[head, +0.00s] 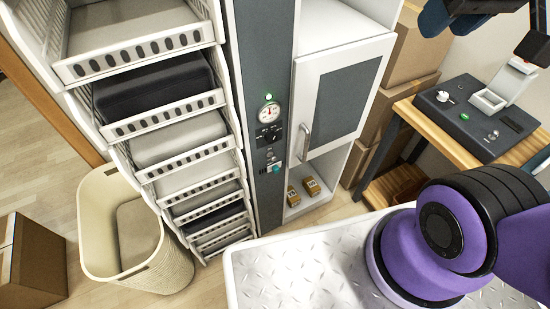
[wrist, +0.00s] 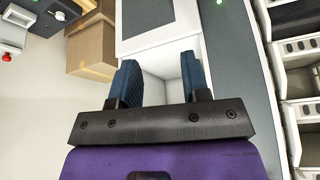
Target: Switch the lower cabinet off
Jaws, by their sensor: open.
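The lower cabinet (head: 343,95) is white with a grey door panel and a vertical handle (head: 305,142); its door looks shut. It also shows in the wrist view (wrist: 187,30). A dark control column (head: 267,178) stands left of the door. It carries a lit green lamp (head: 268,97), a round gauge (head: 269,112), a black dial block (head: 269,136) and small controls (head: 273,168) below. The lamp shows at the wrist view's top edge. My gripper (wrist: 160,68) is open and empty, its blue fingers apart in front of the cabinet. I cannot tell its distance from the column.
Drawer racks (head: 185,145) stand left of the column, with a cream basket (head: 165,265) and a cardboard box (head: 35,265) on the floor. Two small boxes (head: 302,191) sit below the door. Cartons (head: 412,45) and a bench machine (head: 475,118) stand right. A metal-topped surface (head: 290,275) lies in front.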

